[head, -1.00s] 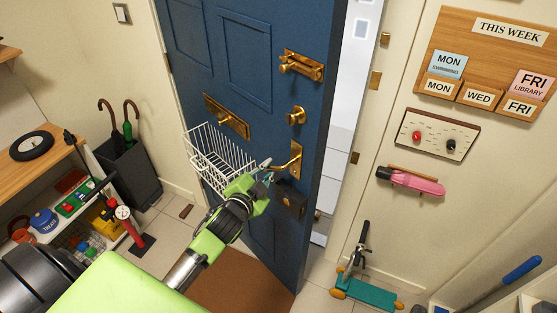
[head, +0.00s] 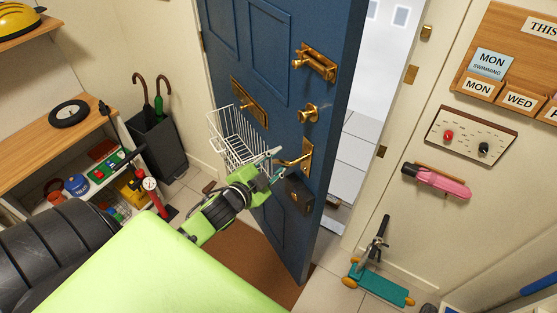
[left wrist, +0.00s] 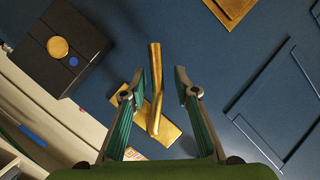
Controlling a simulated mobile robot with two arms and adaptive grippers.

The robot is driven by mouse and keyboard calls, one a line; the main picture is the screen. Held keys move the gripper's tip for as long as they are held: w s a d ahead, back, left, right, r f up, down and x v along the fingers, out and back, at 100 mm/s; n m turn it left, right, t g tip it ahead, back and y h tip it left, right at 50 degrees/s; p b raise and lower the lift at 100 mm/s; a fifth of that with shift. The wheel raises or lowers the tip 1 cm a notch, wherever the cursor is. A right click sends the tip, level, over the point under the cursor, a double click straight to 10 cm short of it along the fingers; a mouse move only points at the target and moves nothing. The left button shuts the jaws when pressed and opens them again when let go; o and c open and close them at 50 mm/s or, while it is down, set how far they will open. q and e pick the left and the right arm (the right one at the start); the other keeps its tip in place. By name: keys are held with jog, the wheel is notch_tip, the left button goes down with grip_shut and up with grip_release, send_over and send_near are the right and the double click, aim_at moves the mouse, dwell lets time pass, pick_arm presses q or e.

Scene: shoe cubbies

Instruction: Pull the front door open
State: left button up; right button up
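The blue front door (head: 282,95) stands ajar, with a bright tiled outside showing past its free edge. Its brass lever handle (head: 306,157) is on a plate near that edge. My left gripper (head: 277,163) is at the handle. In the left wrist view the brass lever (left wrist: 155,85) lies between the two fingers, and gaps show on both sides, so the gripper is open around it. The dark lock box (head: 298,193) sits on the door just below the handle. My right gripper is not in view.
A white wire basket (head: 238,135) hangs on the door beside my gripper. A brown mat (head: 235,262) lies below. A teal scooter (head: 380,284) stands right of the door. An umbrella stand (head: 160,145) and a shelf (head: 50,140) are at left.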

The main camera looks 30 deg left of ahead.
pick_arm(q)
jog(key=shift+s, duration=0.2)
jog(key=v, duration=1.1)
jog(key=shift+s+r, duration=0.15)
jog(key=shift+s, duration=0.15)
jog(key=shift+c, duration=0.3)
